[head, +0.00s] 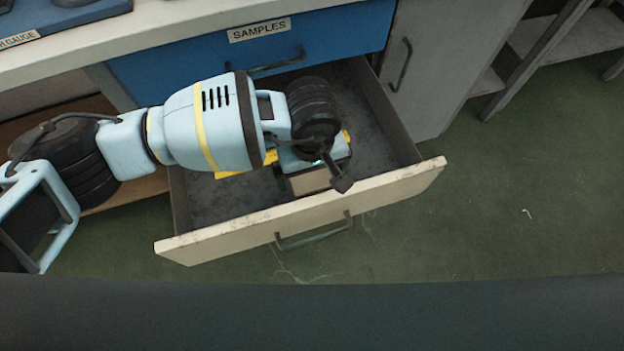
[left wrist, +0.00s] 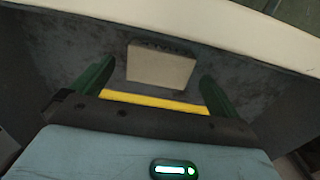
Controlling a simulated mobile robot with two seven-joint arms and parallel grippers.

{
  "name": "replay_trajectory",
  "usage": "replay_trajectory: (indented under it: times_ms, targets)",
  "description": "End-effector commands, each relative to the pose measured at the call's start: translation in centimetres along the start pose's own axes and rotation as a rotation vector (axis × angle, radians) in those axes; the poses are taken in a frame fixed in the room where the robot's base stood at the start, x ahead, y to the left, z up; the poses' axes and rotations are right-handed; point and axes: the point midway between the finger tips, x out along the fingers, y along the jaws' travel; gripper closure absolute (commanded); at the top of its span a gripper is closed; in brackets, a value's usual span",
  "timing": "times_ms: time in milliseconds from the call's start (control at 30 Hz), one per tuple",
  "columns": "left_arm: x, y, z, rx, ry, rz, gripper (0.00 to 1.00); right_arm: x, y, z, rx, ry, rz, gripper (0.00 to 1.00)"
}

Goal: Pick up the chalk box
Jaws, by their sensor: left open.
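The chalk box (head: 309,181), a small beige box, is in the open drawer, close to its front panel. In the left wrist view the chalk box (left wrist: 160,68) shows a pale face and a dark, uneven edge along its far side. My left gripper (head: 312,174) is over the drawer, pointing down at the box, and hides part of it in the head view. In the left wrist view the gripper's two dark fingers (left wrist: 157,72) are open, with the box between them in the picture. I see no contact with it. My right gripper is not in view.
The open drawer (head: 375,115) has raised walls and a cream front panel (head: 400,196) with a handle. Above it is a closed blue drawer (head: 350,38) labelled SAMPLES, under a pale worktop (head: 135,32). Grey cabinet (head: 440,70) stands to the right. The green floor in front is clear.

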Motion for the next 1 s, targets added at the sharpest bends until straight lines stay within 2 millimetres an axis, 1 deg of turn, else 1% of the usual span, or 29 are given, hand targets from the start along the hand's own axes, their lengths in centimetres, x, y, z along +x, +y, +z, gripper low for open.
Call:
replay_trajectory:
  times_ms: [33,100,200,433,467,633,800,1000]
  targets:
    - [1.1,0.0,0.0,0.000,-0.004,-0.002,0.00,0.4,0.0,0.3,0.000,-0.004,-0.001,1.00]
    - [2.2,0.0,-0.1,-0.001,-0.004,-0.002,0.00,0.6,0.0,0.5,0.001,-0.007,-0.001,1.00]
    - [3.1,0.1,-0.1,0.000,-0.003,0.000,0.00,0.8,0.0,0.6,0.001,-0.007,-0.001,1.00]
    - [3.3,0.1,-0.1,0.000,0.000,0.000,0.00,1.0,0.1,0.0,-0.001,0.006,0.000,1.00]
    - [3.3,0.1,-0.1,0.000,0.000,0.000,0.01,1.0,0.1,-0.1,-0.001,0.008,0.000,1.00]
    - [3.3,0.0,-0.1,0.000,0.000,0.000,0.24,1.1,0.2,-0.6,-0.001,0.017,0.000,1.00]
    - [3.2,0.0,-0.1,0.000,0.000,0.000,0.46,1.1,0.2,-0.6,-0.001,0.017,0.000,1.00]
    - [3.2,0.0,-0.1,0.000,0.000,0.000,0.46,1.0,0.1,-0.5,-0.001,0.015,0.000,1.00]
